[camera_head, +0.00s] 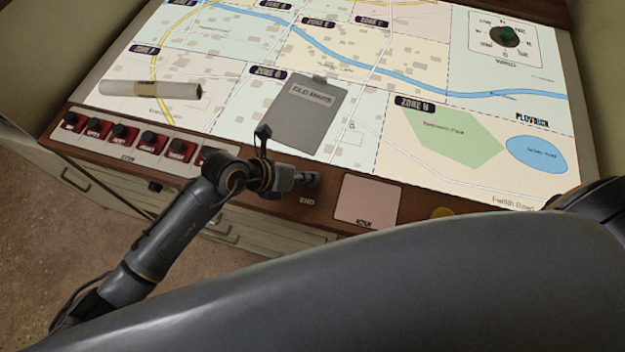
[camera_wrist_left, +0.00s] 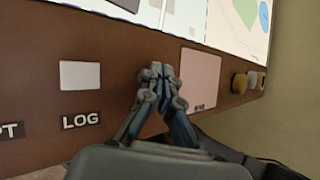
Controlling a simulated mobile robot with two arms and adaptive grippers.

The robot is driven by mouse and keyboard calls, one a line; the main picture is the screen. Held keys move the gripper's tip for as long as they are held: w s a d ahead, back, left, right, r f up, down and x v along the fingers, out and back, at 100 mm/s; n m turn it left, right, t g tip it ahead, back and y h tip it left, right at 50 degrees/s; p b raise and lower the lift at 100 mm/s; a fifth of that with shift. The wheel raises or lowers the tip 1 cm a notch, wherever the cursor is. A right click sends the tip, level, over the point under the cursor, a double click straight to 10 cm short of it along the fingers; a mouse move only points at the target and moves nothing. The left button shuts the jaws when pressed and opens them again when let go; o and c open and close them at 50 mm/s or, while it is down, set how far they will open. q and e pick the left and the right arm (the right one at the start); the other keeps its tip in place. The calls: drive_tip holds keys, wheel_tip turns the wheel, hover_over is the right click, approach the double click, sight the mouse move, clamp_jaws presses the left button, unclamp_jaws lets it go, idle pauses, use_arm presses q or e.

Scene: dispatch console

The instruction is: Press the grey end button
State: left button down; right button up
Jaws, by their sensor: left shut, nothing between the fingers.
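The END label (camera_head: 307,202) is on the brown front rail of the console in the head view. My left gripper (camera_head: 313,180) is just above that label, its fingers pointing right. In the left wrist view the gripper (camera_wrist_left: 158,72) is shut and empty, fingertips at the rail between a pale square LOG button (camera_wrist_left: 80,75) and a pink square panel (camera_wrist_left: 202,76). The grey end button itself cannot be made out; the gripper covers that spot. I cannot tell whether the fingertips touch it. My right gripper is not in view.
A grey clipboard (camera_head: 304,118) and a rolled paper (camera_head: 150,89) lie on the lit map (camera_head: 400,70). Several red switches (camera_head: 122,133) line the rail at left. A yellow button (camera_head: 442,212) is right of the pink panel. My dark arm link crosses the foreground.

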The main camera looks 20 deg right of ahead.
use_arm(q)
drive_tip(key=shift+f, duration=0.45)
idle(0.6)
drive_tip(key=shift+r+p, duration=0.55)
drive_tip(key=shift+r, duration=0.3)
wheel_tip(320, 180, up, 5)
drive_tip(key=p, duration=0.4)
drive_tip(key=shift+r+p, duration=0.1)
drive_tip(key=shift+p, duration=0.25)
idle(0.8)
